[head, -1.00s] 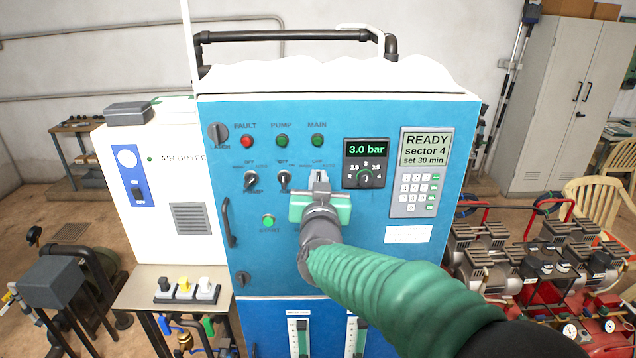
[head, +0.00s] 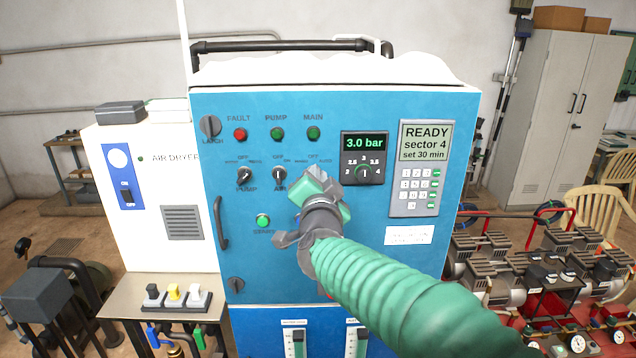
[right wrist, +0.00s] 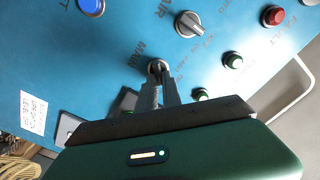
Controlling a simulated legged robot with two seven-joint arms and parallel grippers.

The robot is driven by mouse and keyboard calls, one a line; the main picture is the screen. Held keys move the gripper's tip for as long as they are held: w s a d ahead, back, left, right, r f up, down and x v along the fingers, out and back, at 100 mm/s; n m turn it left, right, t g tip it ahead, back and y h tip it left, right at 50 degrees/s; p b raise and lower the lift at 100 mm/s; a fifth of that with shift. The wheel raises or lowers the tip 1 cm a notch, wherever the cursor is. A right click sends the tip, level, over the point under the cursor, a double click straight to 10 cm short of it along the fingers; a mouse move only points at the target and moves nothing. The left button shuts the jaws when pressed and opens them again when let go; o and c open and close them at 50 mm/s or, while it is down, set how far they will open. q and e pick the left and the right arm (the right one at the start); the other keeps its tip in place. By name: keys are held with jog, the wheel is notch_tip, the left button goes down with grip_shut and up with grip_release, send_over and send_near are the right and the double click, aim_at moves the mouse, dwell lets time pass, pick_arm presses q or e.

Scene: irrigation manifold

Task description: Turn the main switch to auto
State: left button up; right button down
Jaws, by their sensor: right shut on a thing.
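The blue control cabinet (head: 300,240) fills the middle of the head view. My right gripper (right wrist: 158,92) is shut on the main switch (right wrist: 157,66), a small round knob beside the MAIN label in the right wrist view. In the head view my right gripper (head: 322,180) is rolled at a slant and hides the knob; the OFF mark above it still shows. The knob's exact pointing cannot be read. The air switch (head: 279,174) and pump switch (head: 244,176) stand to its left. My left gripper is not in view.
The pressure display with its dial (head: 365,158) and the keypad panel (head: 420,170) sit close to the right of my gripper. A green start button (head: 263,220) and a door handle (head: 220,222) are to the left. Fault, pump and main lamps are above.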

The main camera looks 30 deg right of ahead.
jog(key=shift+w+a+f, duration=0.1)
jog(key=shift+f, duration=0.3)
jog(key=c, duration=1.5)
grip_release()
jog(key=shift+r, duration=0.25)
jog(key=shift+r, duration=0.1)
jog(key=shift+w, duration=0.1)
